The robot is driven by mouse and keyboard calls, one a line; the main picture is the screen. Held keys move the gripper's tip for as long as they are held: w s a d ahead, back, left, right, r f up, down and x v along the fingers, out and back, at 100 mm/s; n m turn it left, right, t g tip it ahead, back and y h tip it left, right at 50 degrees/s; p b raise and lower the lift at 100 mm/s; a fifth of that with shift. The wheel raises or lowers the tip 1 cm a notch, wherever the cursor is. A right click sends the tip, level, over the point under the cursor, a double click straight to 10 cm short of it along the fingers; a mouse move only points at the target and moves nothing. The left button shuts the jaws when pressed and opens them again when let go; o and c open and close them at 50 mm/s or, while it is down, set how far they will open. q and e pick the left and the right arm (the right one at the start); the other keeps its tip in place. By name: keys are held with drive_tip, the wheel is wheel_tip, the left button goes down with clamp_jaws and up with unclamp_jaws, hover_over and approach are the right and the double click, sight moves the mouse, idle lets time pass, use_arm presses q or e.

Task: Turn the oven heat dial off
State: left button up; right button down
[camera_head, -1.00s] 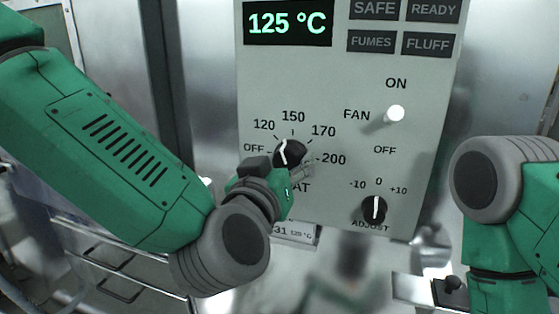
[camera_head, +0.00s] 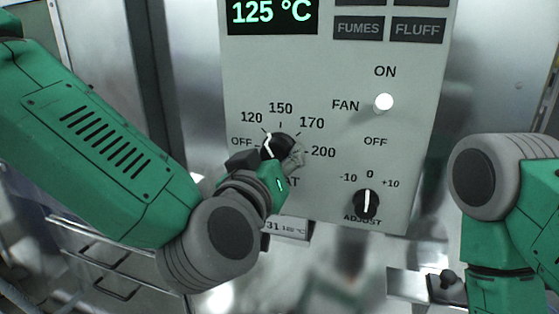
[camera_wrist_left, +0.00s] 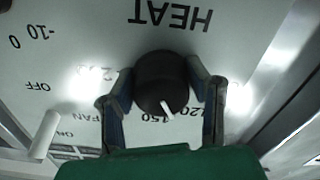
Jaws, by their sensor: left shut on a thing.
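The black heat dial (camera_head: 278,146) sits on the pale control panel (camera_head: 330,75). Its white pointer slants up and left near the 120 mark; OFF is printed further left. My left gripper (camera_head: 272,160) is shut on the dial from below, hiding part of the HEAT label. In the left wrist view the dial (camera_wrist_left: 162,82) is between the two fingers of the gripper (camera_wrist_left: 165,88), with the panel upside down. There the white pointer lies between 120 and 150. My right arm is at the right edge; its gripper does not show.
A white FAN switch (camera_head: 383,102) and a black ADJUST dial (camera_head: 366,204) are right of the heat dial. The display (camera_head: 272,13) reads 125 °C. A small readout label (camera_head: 287,228) is below the panel. Metal rails (camera_head: 115,255) are at lower left.

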use_arm(q)
drive_tip(key=n+b, duration=0.3)
drive_tip(key=n, duration=0.3)
drive_tip(key=shift+r+b, duration=0.2)
drive_tip(key=shift+b, duration=0.2)
drive_tip(key=n+b, duration=0.3)
drive_tip(key=n, duration=0.2)
drive_tip(key=shift+n, duration=0.4)
drive_tip(key=shift+b, duration=0.3)
drive_tip(key=o, duration=1.1)
drive_tip(key=shift+o, duration=0.2)
drive_tip(key=shift+s+a, duration=0.2)
drive_tip(key=shift+a, duration=0.2)
drive_tip(key=v, duration=1.1)
drive_tip(key=shift+s+a, duration=0.2)
drive_tip(key=shift+s, duration=0.15)
